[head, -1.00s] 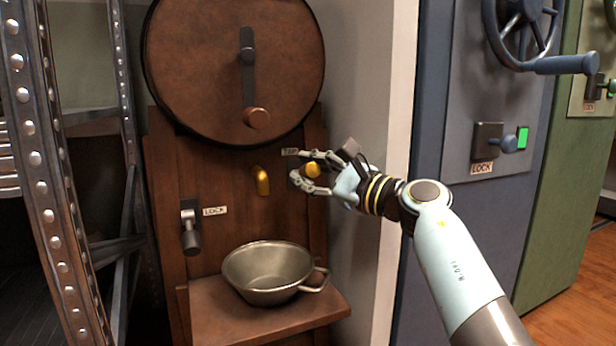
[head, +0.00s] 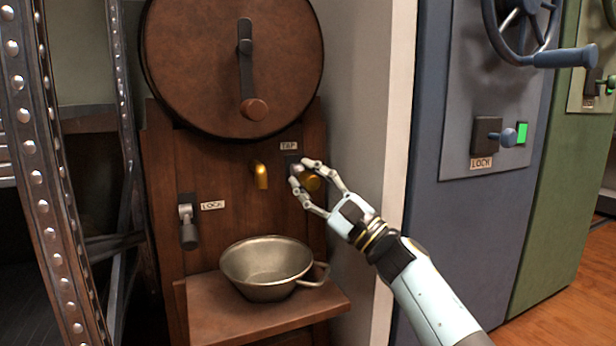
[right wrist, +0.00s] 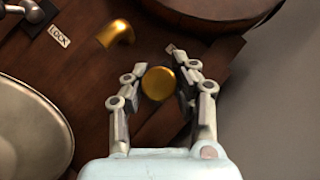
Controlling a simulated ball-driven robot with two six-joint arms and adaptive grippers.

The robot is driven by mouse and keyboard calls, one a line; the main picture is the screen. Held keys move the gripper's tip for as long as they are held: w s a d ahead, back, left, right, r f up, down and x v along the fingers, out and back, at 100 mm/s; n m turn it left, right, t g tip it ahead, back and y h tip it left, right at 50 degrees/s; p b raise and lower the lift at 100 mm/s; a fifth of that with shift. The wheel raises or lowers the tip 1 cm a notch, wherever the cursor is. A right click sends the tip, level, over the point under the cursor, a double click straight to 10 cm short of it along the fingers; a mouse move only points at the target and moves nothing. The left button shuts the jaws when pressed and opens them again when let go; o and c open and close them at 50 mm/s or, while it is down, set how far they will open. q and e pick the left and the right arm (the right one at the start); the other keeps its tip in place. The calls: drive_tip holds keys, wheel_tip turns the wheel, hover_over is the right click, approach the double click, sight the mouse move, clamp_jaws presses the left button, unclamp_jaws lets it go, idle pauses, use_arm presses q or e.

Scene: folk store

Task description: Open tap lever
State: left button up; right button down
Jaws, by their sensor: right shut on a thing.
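The tap lever's round brass knob (head: 312,182) sits on the wooden panel just below the TAP label (head: 288,146). My right gripper (head: 305,183) is around the knob, its fingers shut on it. In the right wrist view the knob (right wrist: 158,83) shows between the two fingers of the gripper (right wrist: 160,88). The lever's mount behind it is mostly hidden by the fingers. The brass spout (head: 261,174) is left of the knob, above a metal pan (head: 268,262) on a wooden shelf (head: 215,315). My left gripper is not in view.
A lever marked LOCK (head: 188,222) hangs at the panel's left. A large round wooden lid with a crank (head: 247,70) is above. A riveted metal rack (head: 45,190) stands at left, and a blue cabinet (head: 460,230) stands at right.

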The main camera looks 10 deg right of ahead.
drive_tip(key=shift+f, duration=0.2)
idle(0.4)
drive_tip(key=c, duration=1)
unclamp_jaws()
drive_tip(key=shift+y, duration=0.3)
drive_tip(key=v, duration=0.7)
drive_tip(key=shift+s+d, duration=0.15)
drive_tip(key=shift+d, duration=0.05)
drive_tip(key=shift+c, duration=0.3)
